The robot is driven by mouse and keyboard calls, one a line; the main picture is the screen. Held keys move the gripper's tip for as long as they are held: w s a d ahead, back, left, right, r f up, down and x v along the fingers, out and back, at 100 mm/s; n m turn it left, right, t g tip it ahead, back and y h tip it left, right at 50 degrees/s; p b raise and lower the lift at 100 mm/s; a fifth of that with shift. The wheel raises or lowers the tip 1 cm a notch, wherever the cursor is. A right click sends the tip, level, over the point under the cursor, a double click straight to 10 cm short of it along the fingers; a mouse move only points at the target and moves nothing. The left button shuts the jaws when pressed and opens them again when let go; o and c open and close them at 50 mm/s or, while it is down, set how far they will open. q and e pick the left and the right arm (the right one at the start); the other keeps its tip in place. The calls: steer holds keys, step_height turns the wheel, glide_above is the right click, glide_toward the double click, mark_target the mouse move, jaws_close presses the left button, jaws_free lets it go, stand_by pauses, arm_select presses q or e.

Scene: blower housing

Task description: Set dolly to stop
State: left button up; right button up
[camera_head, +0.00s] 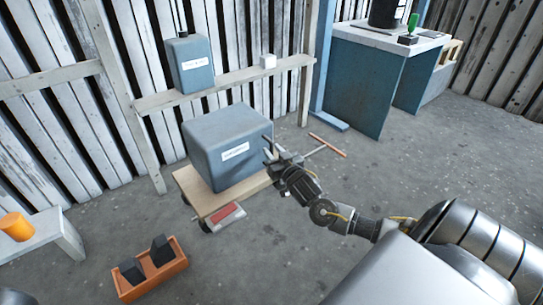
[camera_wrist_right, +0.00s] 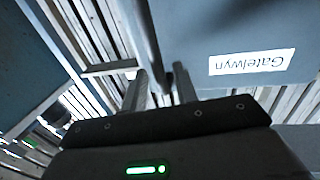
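The dolly (camera_head: 188,184) is a low wooden platform with small wheels. It carries a large blue-grey box (camera_head: 218,143) with a white label, which also shows in the right wrist view (camera_wrist_right: 225,35). A red block in a pale frame (camera_head: 227,214) lies on the floor at the dolly's front edge; I cannot tell whether they touch. My right gripper (camera_head: 270,150) is at the right side of the box. In the right wrist view its fingers (camera_wrist_right: 160,88) are on either side of a grey bar (camera_wrist_right: 143,35), apparently the dolly handle. My left gripper is out of view.
An orange tray (camera_head: 150,283) with two black blocks stands front left, near a bench (camera_head: 68,240) with an orange cylinder. A wall shelf (camera_head: 225,82) holds a blue canister. A blue workbench (camera_head: 365,85) stands at the back right.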

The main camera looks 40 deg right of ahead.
steer(key=shift+x, duration=0.75)
steer(key=shift+c, duration=0.3)
jaws_close()
